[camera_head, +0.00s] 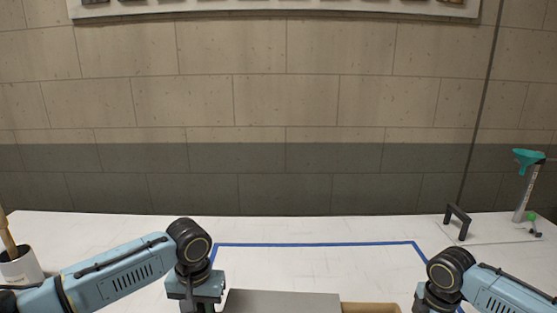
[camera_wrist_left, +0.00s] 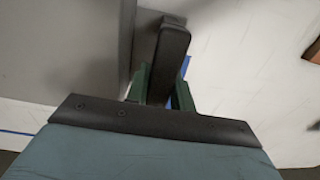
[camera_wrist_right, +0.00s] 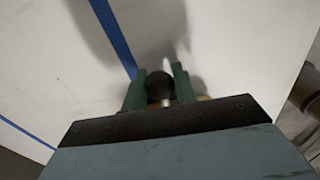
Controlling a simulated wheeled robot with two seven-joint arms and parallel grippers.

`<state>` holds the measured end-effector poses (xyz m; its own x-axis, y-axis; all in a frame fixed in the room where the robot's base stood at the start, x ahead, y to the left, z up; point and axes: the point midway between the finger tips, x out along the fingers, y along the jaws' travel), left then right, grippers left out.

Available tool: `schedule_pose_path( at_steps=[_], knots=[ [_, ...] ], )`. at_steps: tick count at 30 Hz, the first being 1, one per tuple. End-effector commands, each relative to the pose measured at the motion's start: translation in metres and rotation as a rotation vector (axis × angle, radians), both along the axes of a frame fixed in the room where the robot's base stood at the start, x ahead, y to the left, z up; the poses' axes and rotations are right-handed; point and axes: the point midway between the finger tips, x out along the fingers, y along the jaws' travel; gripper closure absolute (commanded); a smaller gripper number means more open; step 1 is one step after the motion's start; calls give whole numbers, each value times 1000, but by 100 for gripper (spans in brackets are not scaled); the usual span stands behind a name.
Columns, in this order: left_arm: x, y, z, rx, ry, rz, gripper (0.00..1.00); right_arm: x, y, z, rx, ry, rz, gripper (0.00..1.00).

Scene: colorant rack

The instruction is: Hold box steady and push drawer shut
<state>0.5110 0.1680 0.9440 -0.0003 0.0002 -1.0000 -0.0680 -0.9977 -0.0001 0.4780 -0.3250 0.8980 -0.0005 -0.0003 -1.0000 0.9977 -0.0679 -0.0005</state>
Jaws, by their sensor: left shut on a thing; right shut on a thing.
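The grey box (camera_head: 282,302) shows only its top at the bottom edge of the head view. Its grey side (camera_wrist_left: 60,50) fills the left of the left wrist view. A tan drawer (camera_head: 370,308) sticks out from its right side. My left gripper (camera_wrist_left: 160,82) is shut on a black bar handle (camera_wrist_left: 168,50) beside the box. My right gripper (camera_wrist_right: 159,82) is shut on a round black knob (camera_wrist_right: 159,88); only a sliver of tan shows near it. The lower parts of the box and drawer are cut off.
Blue tape (camera_head: 315,244) outlines an area on the white table (camera_head: 320,228). A white cup (camera_head: 20,268) with a brown-handled tool stands at the far left. The table behind the box is clear.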

Motion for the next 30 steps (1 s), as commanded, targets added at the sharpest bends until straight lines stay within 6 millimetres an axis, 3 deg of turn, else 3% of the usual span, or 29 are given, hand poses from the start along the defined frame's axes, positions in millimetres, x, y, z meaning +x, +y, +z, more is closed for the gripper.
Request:
schedule_pose_path(
  at_steps=[18, 30],
  knots=[
    [0, -2, 1, -4, -1, -2, 100, 2, 22, 0, 5, -2, 4, 99],
    [0, -3, 1, -6, -1, -3, 100, 2, 25, 1, 8, -3, 6, 99]
  ],
)
